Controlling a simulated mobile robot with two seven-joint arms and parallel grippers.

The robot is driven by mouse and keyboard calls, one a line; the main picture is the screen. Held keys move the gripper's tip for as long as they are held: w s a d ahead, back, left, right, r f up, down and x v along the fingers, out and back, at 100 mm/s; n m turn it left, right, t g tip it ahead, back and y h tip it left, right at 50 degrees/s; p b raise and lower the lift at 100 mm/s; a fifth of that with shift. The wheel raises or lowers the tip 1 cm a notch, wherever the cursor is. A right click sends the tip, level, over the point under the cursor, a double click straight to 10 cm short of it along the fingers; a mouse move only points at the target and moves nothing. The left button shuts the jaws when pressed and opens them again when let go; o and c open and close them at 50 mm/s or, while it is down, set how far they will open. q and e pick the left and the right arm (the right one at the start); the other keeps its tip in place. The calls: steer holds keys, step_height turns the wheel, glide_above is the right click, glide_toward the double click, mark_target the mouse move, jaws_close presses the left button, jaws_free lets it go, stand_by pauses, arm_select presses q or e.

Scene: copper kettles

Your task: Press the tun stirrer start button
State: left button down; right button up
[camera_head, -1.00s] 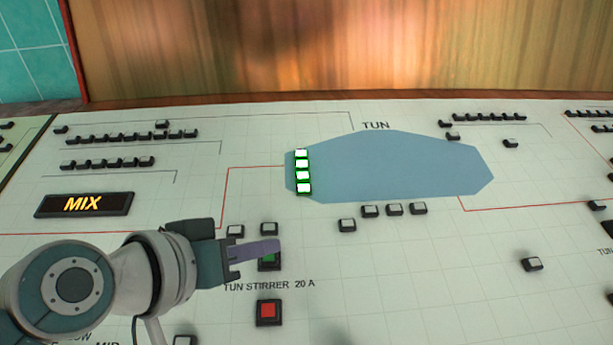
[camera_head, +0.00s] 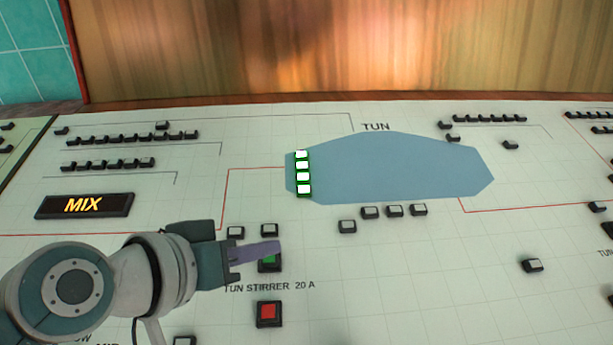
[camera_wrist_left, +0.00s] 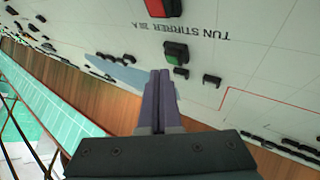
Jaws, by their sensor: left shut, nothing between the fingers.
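The tun stirrer's green start button (camera_head: 269,262) sits in a dark housing on the pale panel, just above the "TUN STIRRER 20 A" label. In the left wrist view the green button (camera_wrist_left: 181,73) shows close beside my fingertips. My left gripper (camera_head: 272,247) is shut and empty. In the head view its purple fingers reach in from the left and cover the upper part of the button. In the left wrist view the closed fingers of my left gripper (camera_wrist_left: 161,76) point toward the button's housing. Whether they touch it I cannot tell. My right gripper is not in view.
A red button (camera_head: 268,312) sits directly below the label. Small buttons (camera_head: 269,230) stand close above the green one. A lit MIX sign (camera_head: 84,205) is at left. The blue tun shape (camera_head: 400,170) with lit white indicators is at upper right.

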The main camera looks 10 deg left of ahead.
arm_select(q)
steer(key=shift+f, duration=0.1)
stand_by(0.7)
steer(key=shift+w+f+b, duration=0.1)
steer(key=shift+f+b, duration=0.2)
steer(key=shift+f, duration=0.05)
steer(key=shift+f, duration=0.35)
stand_by(0.6)
steer(key=shift+r, duration=0.15)
steer(key=shift+r+p, duration=0.65)
steer(key=shift+p, duration=0.05)
steer(key=r+p, duration=0.2)
steer(key=s+r+p, duration=0.1)
steer(key=r+p, duration=0.1)
steer(key=p, duration=0.1)
steer(key=shift+s+d+r, duration=0.1)
steer(key=shift+r, duration=0.3)
